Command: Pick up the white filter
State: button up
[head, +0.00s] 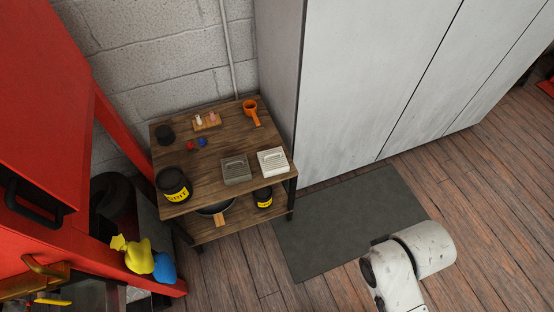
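The white filter (272,161) is a flat, pale rectangular block with a ribbed face. It lies near the front right corner of a small wooden table (225,136). A similar grey filter (236,170) lies just to its left, with a narrow gap between them. My arm shows at the lower right, over the floor and well to the right of the table. My gripper is not in view.
An orange cup (250,112), a small wooden rack (207,121), red and blue balls, and a black jar with a yellow label (174,184) stand on the table. A white cabinet (370,80) rises at right. A grey mat (345,220) lies clear in front.

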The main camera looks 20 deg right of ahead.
aim_at(272, 162)
jog(key=i, duration=1)
